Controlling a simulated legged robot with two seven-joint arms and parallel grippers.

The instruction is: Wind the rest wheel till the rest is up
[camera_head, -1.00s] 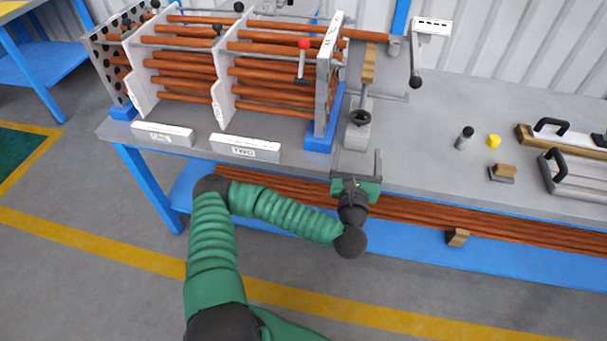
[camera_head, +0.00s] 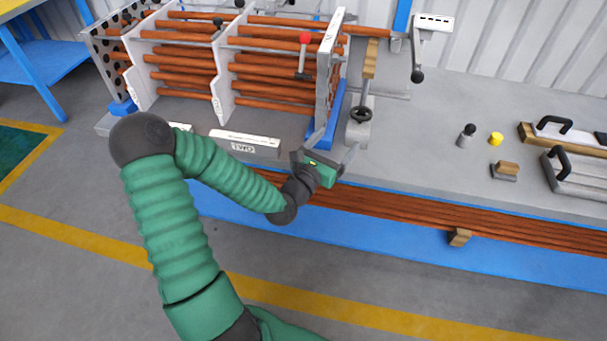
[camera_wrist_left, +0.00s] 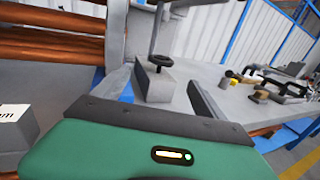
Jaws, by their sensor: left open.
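The rest wheel is a small dark handwheel (camera_head: 361,114) on a grey block (camera_head: 357,134) beside the shell's right end plate. A post rises behind it to the wooden rest (camera_head: 370,58). In the left wrist view the wheel (camera_wrist_left: 160,60) shows ahead, just beyond the fingers. My left gripper (camera_head: 334,150) is open and empty, with its fingers apart at the bench's front edge, short of the wheel and its block. It also shows in the left wrist view (camera_wrist_left: 160,95). My right gripper is in neither view.
The flanged shell with copper-coloured tubes (camera_head: 270,75) stands left of the wheel. A crank handle (camera_head: 417,60) hangs at the back right. A dark-topped peg (camera_head: 466,135), a yellow cap (camera_head: 495,139) and a wooden block (camera_head: 507,169) lie right. Bench between them is clear.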

